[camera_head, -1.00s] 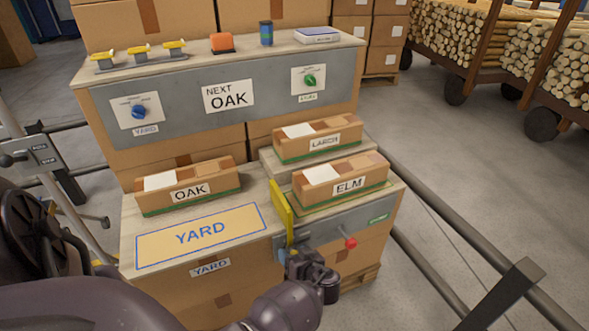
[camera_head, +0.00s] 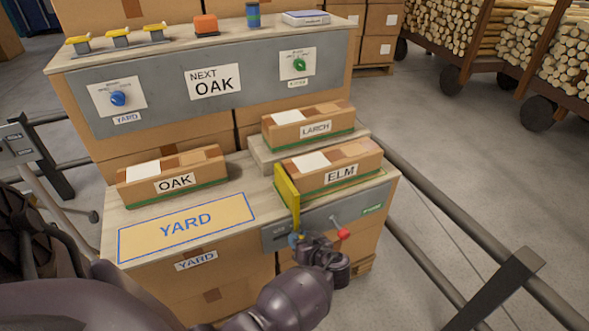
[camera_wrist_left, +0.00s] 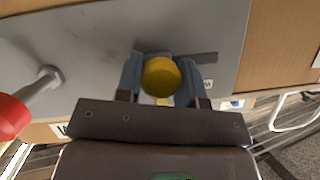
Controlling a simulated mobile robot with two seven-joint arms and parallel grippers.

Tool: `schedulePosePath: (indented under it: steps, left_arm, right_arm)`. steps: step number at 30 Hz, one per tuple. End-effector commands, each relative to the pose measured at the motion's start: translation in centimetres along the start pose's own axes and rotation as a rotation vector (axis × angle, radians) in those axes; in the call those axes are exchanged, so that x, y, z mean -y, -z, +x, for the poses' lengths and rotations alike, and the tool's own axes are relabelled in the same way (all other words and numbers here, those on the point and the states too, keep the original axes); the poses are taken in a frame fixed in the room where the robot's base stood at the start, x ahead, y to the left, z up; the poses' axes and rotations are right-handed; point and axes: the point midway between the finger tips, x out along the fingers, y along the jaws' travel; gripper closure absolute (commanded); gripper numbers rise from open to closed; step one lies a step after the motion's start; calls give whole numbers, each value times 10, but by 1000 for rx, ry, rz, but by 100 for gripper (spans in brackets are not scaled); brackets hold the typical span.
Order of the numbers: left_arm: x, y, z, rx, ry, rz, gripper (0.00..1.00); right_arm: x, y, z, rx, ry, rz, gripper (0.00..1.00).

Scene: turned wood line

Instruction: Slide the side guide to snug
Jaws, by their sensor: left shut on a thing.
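The side guide is an upright yellow plate (camera_head: 287,197) at the left end of the ELM box (camera_head: 332,168) on the bench. It stands close against that end; I cannot tell whether they touch. My left gripper (camera_head: 299,240) is at the bench's front panel, below the plate. In the left wrist view my gripper (camera_wrist_left: 160,82) is shut on the guide's round yellow knob (camera_wrist_left: 161,76), with a finger on each side. My right gripper is not in view.
A red-knobbed lever (camera_head: 343,233) sticks out of the front panel, right of my gripper; its red knob also shows in the left wrist view (camera_wrist_left: 12,117). The OAK box (camera_head: 172,176) stands left, behind the bare YARD mat (camera_head: 186,226). The LARCH box (camera_head: 309,126) sits behind ELM.

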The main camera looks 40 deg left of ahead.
Motion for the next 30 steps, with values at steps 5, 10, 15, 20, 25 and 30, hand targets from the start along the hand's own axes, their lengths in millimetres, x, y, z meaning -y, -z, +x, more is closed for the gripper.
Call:
schedulePosePath:
  steps: [5, 10, 15, 20, 25, 30]
  left_arm:
    - [-6, 0, -1, -1, -8, 7, 100]
    - [-7, 2, -2, -1, -11, 5, 100]
    - [-7, 2, -2, -1, -10, 4, 45]
    - [-6, 2, -1, -1, -7, 3, 40]
    - [-5, 1, -2, 0, -5, 3, 40]
    - [-6, 3, -17, 1, -7, 1, 40]
  right_arm:
    - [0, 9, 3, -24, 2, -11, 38]
    - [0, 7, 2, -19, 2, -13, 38]
    - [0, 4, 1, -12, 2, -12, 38]
    - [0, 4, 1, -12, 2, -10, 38]
    - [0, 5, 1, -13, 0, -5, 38]
    - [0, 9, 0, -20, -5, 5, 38]
